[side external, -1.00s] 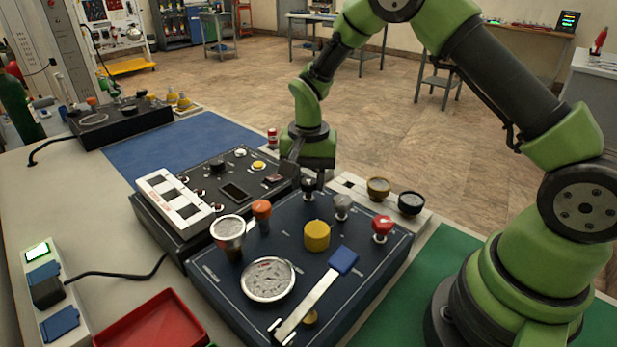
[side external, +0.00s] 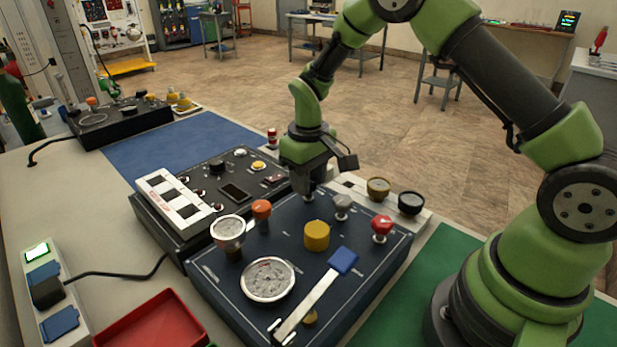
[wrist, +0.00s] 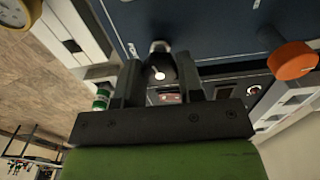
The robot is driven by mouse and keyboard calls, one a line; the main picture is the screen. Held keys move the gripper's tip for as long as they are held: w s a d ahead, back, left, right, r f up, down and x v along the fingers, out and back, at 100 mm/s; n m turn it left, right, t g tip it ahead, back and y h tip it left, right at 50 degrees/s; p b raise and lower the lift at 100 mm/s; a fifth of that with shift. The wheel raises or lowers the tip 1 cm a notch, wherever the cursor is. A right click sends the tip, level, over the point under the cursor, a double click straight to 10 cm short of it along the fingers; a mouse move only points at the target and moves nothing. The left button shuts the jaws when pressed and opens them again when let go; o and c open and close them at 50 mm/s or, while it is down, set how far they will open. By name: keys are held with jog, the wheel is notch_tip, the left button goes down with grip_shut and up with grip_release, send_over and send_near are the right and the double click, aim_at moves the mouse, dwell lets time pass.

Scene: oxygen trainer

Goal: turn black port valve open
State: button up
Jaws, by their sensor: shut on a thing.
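The black port valve (wrist: 162,68) is a dark knob with a white dot and a pale collar, seen between my two fingers in the wrist view. It stands at the far edge of the dark blue panel (side external: 275,225). My gripper (side external: 309,190) points down over it in the side view and hides most of the knob. My gripper in the wrist view (wrist: 160,75) has one finger on each side of the knob and is shut on it.
An orange knob (side external: 261,209) stands left of the valve, a grey knob (side external: 342,203) close on its right and a red knob (side external: 381,226) further right. A yellow knob (side external: 316,235), gauge (side external: 268,279) and blue-ended lever (side external: 343,261) lie nearer. A black panel (side external: 175,228) adjoins left.

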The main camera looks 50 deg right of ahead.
jog(key=shift+n, duration=1.4)
jog(key=o, duration=0.9)
notch_tip(320, 180, up, 10)
